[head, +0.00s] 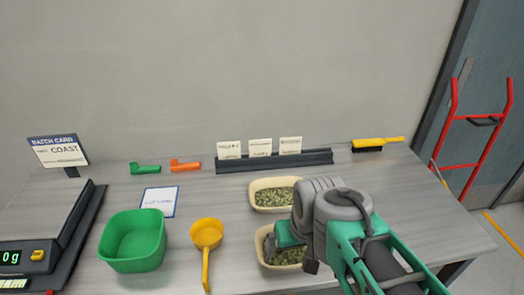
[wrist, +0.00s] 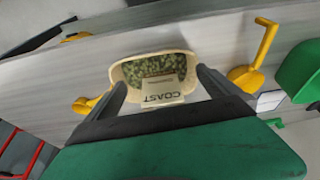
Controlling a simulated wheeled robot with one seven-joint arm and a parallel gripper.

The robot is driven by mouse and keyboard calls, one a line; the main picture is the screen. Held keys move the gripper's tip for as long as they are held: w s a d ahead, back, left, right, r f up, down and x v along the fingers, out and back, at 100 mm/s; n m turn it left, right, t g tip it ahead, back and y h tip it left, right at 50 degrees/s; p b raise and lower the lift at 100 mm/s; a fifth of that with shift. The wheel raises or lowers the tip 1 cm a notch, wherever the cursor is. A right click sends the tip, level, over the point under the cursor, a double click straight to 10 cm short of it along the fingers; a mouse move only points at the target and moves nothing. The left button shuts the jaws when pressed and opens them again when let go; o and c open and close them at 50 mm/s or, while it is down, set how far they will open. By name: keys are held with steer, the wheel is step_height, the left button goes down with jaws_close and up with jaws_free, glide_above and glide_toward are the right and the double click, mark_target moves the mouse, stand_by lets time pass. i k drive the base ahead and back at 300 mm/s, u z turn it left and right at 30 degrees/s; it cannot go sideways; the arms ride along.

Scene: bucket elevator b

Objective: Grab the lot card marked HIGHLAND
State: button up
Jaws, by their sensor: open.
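Three small white cards (head: 229,150), (head: 261,147), (head: 290,145) stand in a dark slotted rack (head: 240,165) at the back of the bench. Their print is too small to read, so I cannot tell which is HIGHLAND. My gripper (head: 286,252) is over the nearer cream tub, well in front of the rack. In the wrist view my gripper (wrist: 162,84) is open, its fingers on either side of a label reading COAST (wrist: 162,98) on the cream tub (wrist: 122,72). I cannot tell whether they touch the tub.
A second cream tub (head: 258,203) of green beans lies behind. A yellow scoop (head: 206,235), green bin (head: 134,240), blue-edged white sheet (head: 158,202) and scale (head: 38,225) are left. A COAST batch card (head: 58,150) stands back left. A yellow brush (head: 376,143) lies right of the rack.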

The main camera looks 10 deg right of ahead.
mark_target(262, 147)
steer(key=k, duration=1)
steer(key=u, duration=1.7)
steer(key=i, duration=1)
steer(key=z, duration=2.15)
steer(key=i, duration=0.5)
